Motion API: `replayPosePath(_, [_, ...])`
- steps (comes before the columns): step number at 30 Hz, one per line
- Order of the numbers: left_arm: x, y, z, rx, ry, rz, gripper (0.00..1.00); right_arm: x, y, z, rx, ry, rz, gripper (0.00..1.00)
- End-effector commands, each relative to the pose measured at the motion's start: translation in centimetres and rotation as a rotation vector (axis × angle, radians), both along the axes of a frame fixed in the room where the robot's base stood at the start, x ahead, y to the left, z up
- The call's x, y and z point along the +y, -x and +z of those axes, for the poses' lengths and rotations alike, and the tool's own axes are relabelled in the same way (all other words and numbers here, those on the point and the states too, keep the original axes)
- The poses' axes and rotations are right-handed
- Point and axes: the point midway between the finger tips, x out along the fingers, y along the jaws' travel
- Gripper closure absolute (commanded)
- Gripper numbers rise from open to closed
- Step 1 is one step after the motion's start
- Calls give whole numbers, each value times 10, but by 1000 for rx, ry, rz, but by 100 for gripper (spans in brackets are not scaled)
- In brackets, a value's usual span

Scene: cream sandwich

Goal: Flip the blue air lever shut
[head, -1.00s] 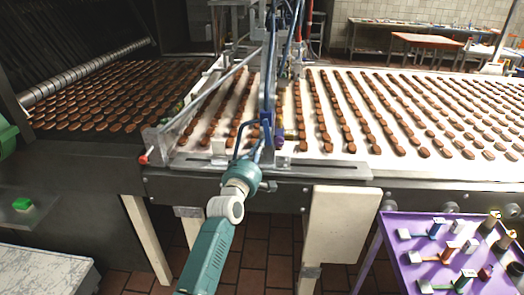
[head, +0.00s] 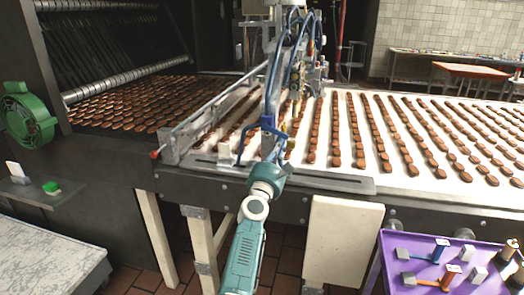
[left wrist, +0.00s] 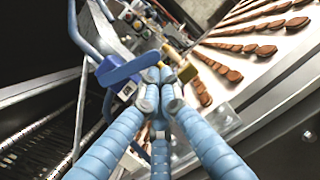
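The blue air lever (left wrist: 122,70) shows in the left wrist view as a flat blue handle beside a brass fitting (left wrist: 187,74). It lies across the view just beyond and left of my fingertips. My left gripper (left wrist: 158,88) has its ribbed light-blue fingers drawn together at the tips, close to the lever. I see nothing clearly held between them, and cannot tell whether they touch the lever. In the head view my left gripper (head: 265,142) is at the front of the depositing machine, where fingers, lever and blue hoses overlap. My right gripper is out of view.
The machine's metal frame (head: 330,184) and blue hoses (head: 274,72) crowd the gripper. A conveyor (head: 405,113) with rows of brown biscuits runs behind to the right.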

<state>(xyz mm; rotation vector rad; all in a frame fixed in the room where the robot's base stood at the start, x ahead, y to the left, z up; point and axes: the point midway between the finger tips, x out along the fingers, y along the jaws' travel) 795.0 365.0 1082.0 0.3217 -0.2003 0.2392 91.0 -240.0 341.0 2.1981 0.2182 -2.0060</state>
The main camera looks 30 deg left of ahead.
Motion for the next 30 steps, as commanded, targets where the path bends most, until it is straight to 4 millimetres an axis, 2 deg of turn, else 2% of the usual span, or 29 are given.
replayPosePath(3, [-2,-1,9,-25,78,2,100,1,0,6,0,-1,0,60])
replayPosePath(12, [-8,-3,19,-22,69,1,100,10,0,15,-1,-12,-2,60])
replayPosePath(30, [-11,-4,22,-21,66,1,100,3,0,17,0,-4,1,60])
